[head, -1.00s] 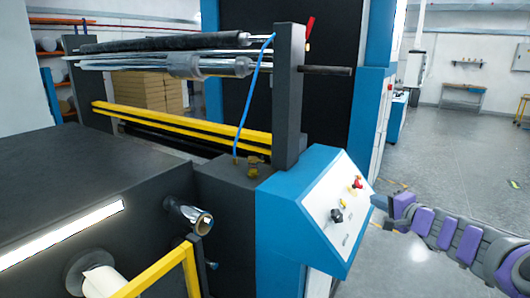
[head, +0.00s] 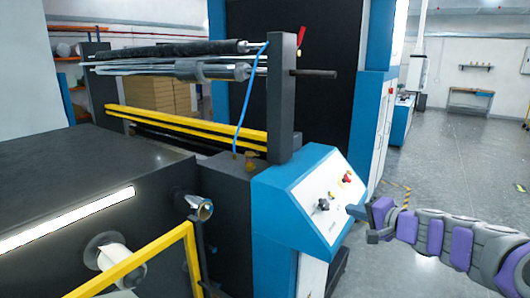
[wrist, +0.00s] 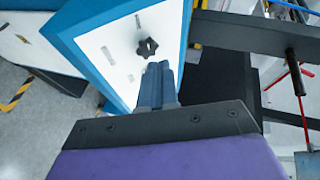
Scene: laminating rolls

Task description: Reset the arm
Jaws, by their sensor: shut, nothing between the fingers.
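My gripper (head: 362,212) is at the right of the head view, beside the white control panel (head: 311,204) on the blue console. In the wrist view my gripper (wrist: 160,70) is shut and empty. Its fingertips appear just below a black star-shaped knob (wrist: 147,47) on the panel; I cannot tell whether they touch it. The same black knob (head: 323,204) shows in the head view, with red knobs (head: 347,177) farther up the panel. My purple and grey arm reaches in from the right edge.
The laminating machine with black rollers (head: 180,51) and a yellow bar (head: 185,128) fills the left and middle. A yellow rail (head: 140,258) stands in the left foreground. Grey floor (head: 445,150) lies open at the right. A workbench (head: 470,100) stands far back.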

